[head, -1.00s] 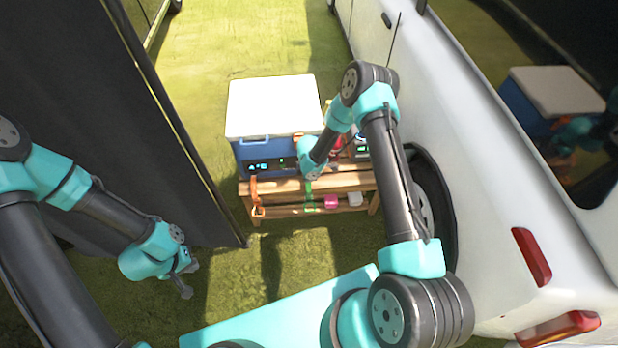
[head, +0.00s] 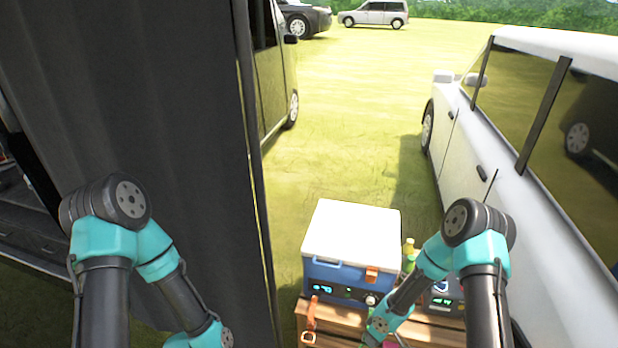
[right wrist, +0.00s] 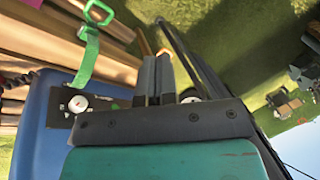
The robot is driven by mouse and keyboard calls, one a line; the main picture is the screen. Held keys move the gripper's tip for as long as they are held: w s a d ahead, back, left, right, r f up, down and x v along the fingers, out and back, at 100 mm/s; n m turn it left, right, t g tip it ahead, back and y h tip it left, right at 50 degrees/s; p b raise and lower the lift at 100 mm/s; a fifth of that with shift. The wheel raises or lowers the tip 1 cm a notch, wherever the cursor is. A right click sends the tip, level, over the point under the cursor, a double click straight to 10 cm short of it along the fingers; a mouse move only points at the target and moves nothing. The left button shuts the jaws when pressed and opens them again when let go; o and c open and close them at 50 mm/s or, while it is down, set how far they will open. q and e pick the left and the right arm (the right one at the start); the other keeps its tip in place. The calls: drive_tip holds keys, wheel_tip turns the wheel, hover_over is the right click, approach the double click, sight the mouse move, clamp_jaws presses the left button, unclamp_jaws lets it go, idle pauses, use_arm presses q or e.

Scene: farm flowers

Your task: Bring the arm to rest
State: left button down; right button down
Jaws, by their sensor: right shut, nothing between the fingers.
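My right arm (head: 480,262) is bent at the elbow, and its forearm slopes down and left over the wooden stand. My right gripper (right wrist: 157,62) shows in the right wrist view with its fingers together and nothing between them. It is beside the blue cooler box and the wooden slats. In the head view the right fingers are hidden or below the frame. My left arm (head: 105,262) is bent in a similar way in front of the dark curtain. Its gripper is below the bottom edge of the head view.
A cooler box with a white lid (head: 352,232) sits on a wooden stand (head: 330,322) with bottles and a device beside it. A white car (head: 500,165) stands close on the right, a dark curtain (head: 190,120) on the left.

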drive_tip(key=s+r+m+t, duration=0.1)
drive_tip(key=s+r+m, duration=0.3)
drive_tip(key=s, duration=0.3)
drive_tip(key=s+d+r+m+t, duration=0.1)
drive_tip(key=s+r+m, duration=0.4)
drive_tip(key=s+m, duration=0.1)
drive_tip(key=shift+s+r, duration=0.15)
drive_tip(key=shift+s, duration=0.4)
drive_tip(key=shift+d, duration=0.2)
